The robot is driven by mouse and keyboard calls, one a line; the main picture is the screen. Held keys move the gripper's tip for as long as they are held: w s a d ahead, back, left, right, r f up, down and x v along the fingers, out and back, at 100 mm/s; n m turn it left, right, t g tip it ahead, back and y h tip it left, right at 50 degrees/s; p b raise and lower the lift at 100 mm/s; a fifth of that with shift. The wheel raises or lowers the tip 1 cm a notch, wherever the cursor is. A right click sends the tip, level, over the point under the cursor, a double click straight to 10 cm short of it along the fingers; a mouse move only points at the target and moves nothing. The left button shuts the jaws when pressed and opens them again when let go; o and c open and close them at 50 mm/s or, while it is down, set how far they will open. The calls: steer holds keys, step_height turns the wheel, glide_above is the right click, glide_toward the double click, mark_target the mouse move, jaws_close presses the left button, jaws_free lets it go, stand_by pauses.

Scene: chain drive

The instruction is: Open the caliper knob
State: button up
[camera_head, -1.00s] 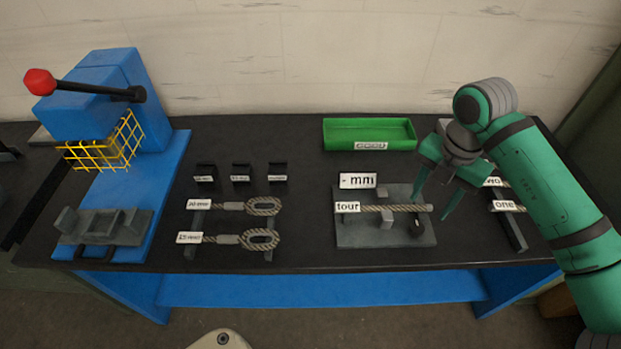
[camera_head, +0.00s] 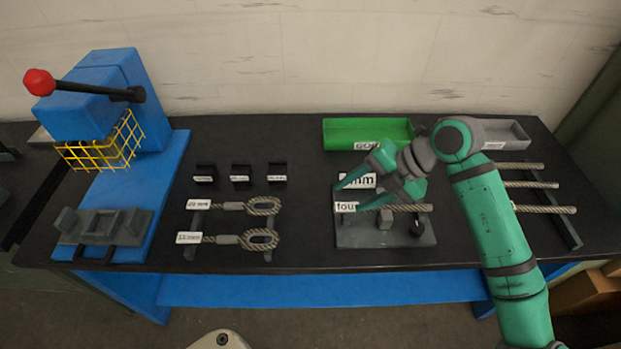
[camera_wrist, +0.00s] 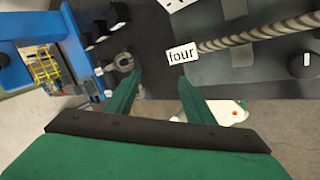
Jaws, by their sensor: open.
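The caliper is a grey plate (camera_head: 358,234) with grey blocks on it, right of centre on the bench. A rope (camera_head: 408,208) tagged "four" lies across it. The caliper knob (camera_head: 416,229) looks like the dark round piece at the plate's right side. In the wrist view a dark round knob with a white mark (camera_wrist: 306,68) shows at the right edge. My gripper (camera_head: 349,198) is open and empty, over the plate's left end by the tag. Its two fingers (camera_wrist: 160,80) point toward the area left of the "four" tag (camera_wrist: 182,54). The knob is apart from the fingers.
A green tray (camera_head: 335,147) and a grey tray (camera_head: 520,126) stand at the back. Ropes on a rack (camera_head: 570,236) lie to the right. Two looped ropes (camera_head: 228,240) and small black holders lie left. A blue press (camera_head: 175,150) with a red-balled lever stands far left.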

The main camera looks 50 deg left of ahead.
steer(key=s+a+r+n+g+y, duration=0.2)
steer(key=s+a+r+g+y, duration=0.2)
steer(key=s, duration=0.4)
steer(key=shift+a+r+y, duration=0.5)
steer(key=shift+a+r, duration=0.05)
steer(key=shift+a, duration=0.55)
steer(key=shift+s, duration=0.1)
